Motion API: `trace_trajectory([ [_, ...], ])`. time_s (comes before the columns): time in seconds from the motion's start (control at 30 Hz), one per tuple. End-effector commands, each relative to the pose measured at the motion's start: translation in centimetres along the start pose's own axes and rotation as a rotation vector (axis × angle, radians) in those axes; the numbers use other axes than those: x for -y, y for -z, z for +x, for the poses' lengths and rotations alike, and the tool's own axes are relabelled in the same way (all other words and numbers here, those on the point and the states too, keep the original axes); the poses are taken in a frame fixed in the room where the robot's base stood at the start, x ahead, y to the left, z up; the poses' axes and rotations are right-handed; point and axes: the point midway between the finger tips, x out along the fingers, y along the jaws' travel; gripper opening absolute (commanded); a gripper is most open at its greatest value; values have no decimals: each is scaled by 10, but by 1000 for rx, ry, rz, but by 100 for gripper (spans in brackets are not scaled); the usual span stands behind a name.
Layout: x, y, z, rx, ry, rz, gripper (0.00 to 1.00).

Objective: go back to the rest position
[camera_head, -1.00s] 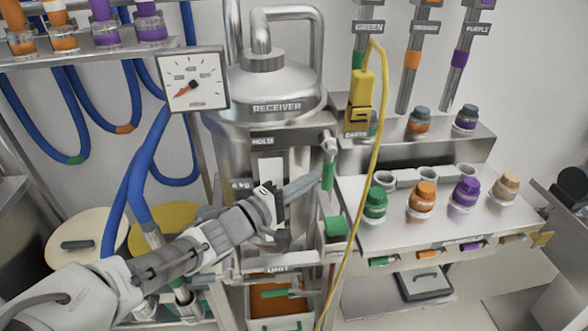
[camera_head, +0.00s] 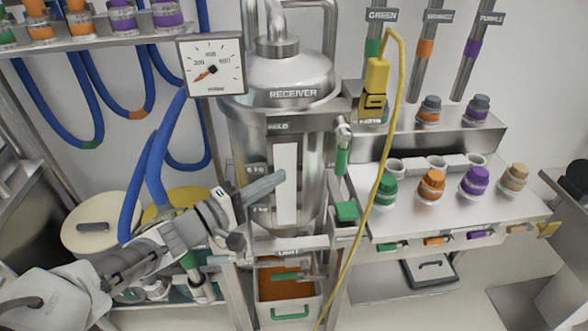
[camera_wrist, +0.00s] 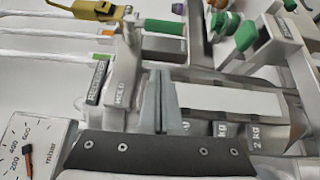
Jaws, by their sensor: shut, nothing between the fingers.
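My gripper (camera_head: 280,178) is shut and empty. Its grey fingers point right, in front of the white window strip of the steel receiver (camera_head: 285,75). In the wrist view, the closed fingers (camera_wrist: 163,100) stand upright in the middle, beside the white strip. A green-handled lever (camera_head: 342,160) hangs to the right of the fingertips, apart from them. I cannot tell how far the fingers are from the receiver wall.
A dial gauge (camera_head: 212,66) is at the receiver's upper left. A yellow device (camera_head: 375,80) with a hanging cable is to the right. A shelf (camera_head: 400,215) holds coloured-lid jars. An orange-filled bin (camera_head: 287,283) sits below the receiver. Blue hoses (camera_head: 158,165) hang left.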

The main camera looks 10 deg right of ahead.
Motion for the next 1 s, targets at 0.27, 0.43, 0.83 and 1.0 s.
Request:
trace_trajectory([
  [0.27,-1,0,-22,0,1,1,0],
  [0.43,4,-6,-15,28,38,-9,0],
  [0.83,58,-86,39,332,603,-51,0],
  [1.0,64,-114,40,406,860,-3,0],
])
